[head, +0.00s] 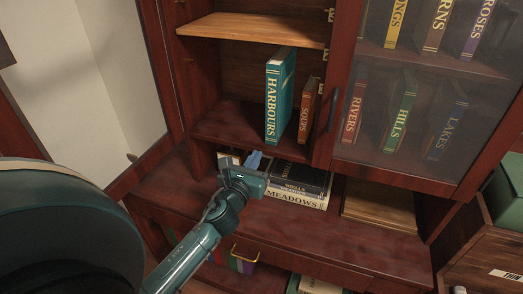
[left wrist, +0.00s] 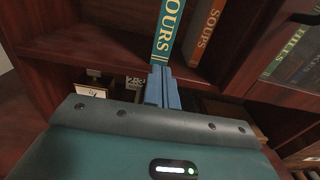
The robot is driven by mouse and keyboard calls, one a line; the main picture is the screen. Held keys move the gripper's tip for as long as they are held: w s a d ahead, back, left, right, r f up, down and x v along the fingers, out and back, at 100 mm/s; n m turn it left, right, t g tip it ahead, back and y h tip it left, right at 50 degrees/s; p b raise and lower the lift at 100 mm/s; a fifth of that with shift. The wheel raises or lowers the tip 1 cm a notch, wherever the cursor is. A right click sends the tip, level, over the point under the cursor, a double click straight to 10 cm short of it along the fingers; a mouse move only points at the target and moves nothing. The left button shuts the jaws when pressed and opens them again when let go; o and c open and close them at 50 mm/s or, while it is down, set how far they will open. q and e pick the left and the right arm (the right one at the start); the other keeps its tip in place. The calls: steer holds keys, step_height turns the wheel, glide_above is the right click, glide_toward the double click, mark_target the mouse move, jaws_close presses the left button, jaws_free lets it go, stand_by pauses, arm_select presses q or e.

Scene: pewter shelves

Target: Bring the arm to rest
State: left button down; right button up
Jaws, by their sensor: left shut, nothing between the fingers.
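My left arm comes in from the lower left of the head view. Its gripper (head: 254,160) is in front of the open cabinet, just below the shelf that carries the upright books. The fingers are shut with nothing between them; the blue fingers also show in the left wrist view (left wrist: 162,88). A teal book marked HARBOURS (head: 279,98) stands upright on that shelf, above and beyond the gripper. An orange-brown book marked SOUPS (head: 308,112) stands to its right. My right gripper is not in view.
Stacked books, MEADOWS (head: 296,198) among them, lie on the counter (head: 300,230) right of the gripper. A glass door (head: 415,130) covers more books at the right. A green box (head: 506,200) sits on a wooden crate at the far right. The counter's front is mostly clear.

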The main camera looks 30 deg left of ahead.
arm_select(q)
steer(key=v, duration=0.5)
steer(key=shift+b, duration=0.3)
